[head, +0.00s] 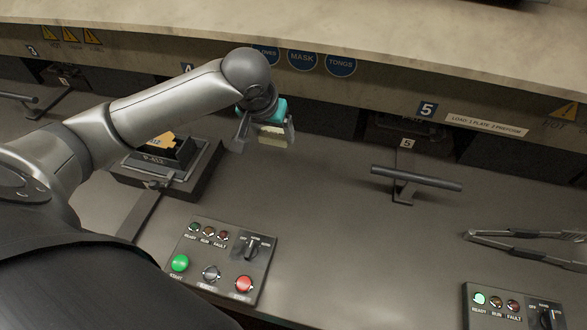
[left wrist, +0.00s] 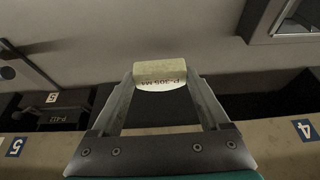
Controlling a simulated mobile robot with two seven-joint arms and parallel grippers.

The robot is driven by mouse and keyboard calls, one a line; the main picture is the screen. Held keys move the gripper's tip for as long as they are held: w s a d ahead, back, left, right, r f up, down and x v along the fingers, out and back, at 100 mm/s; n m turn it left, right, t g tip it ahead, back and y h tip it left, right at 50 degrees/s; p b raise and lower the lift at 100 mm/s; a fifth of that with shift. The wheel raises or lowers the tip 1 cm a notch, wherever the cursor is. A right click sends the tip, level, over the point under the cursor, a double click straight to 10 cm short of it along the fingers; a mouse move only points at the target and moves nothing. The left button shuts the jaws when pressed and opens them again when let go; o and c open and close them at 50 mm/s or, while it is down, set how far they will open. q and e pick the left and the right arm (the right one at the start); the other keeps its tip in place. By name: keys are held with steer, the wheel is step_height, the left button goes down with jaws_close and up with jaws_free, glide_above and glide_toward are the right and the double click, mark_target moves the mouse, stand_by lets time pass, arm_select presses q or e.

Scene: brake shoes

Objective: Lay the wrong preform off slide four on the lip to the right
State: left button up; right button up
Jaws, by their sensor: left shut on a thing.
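My left gripper (head: 266,138) is shut on a pale yellowish preform (head: 273,136), held above the grey lip (head: 300,205) to the right of slide four. My right gripper is out of view.
A control box (head: 222,262) with buttons stands in front of the lip. Slide five's handle (head: 416,178) and a pair of tongs (head: 525,240) lie to the right. The lip between slide four and slide five's handle is clear.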

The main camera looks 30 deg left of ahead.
mark_target(270, 142)
arm_select(q)
steer(key=f, duration=0.3)
steer(key=shift+s+a+f+b, duration=0.15)
steer(key=shift+a+f+b, duration=0.05)
steer(key=shift+f+b, duration=0.15)
step_height(270, 142, down, 5)
steer(key=shift+r+b, duration=0.2)
steer(key=shift+b, duration=0.3)
steer(key=shift+d, duration=0.1)
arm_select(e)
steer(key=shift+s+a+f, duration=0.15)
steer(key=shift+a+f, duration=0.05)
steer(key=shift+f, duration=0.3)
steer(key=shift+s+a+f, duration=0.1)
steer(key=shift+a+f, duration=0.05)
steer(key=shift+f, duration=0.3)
arm_select(q)
steer(key=shift+f, duration=0.1)
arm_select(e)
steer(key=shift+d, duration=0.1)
arm_select(q)
steer(key=shift+f, duration=0.15)
steer(key=o, duration=1.4)
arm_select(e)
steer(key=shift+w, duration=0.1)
